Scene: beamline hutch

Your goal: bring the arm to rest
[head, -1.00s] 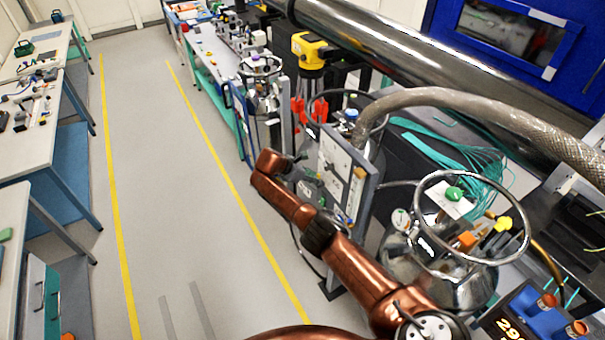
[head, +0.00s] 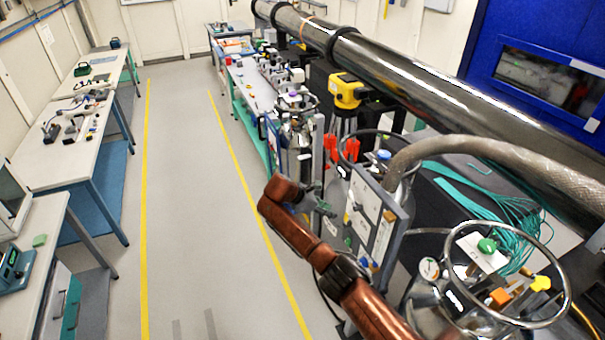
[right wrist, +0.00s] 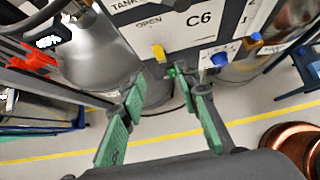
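My right arm, copper coloured, reaches in from the bottom right of the head view. Its right gripper (head: 318,204) is small there, beside the white valve panel (head: 370,222) and partly hard to make out. In the right wrist view the two green-padded fingers of the right gripper (right wrist: 165,88) stand apart with nothing between them. Beyond the fingertips is the panel (right wrist: 232,18), marked C6, with a yellow knob (right wrist: 158,53) and blue knobs. I cannot tell whether a fingertip touches the panel. My left gripper is not in view.
Steel dewars stand close to the arm, one with a ring handle (head: 508,268). A thick steel pipe (head: 400,75) runs behind. A yellow device (head: 347,91) stands near the panel. The aisle floor (head: 195,200) between yellow lines is clear. Benches (head: 60,150) line the left.

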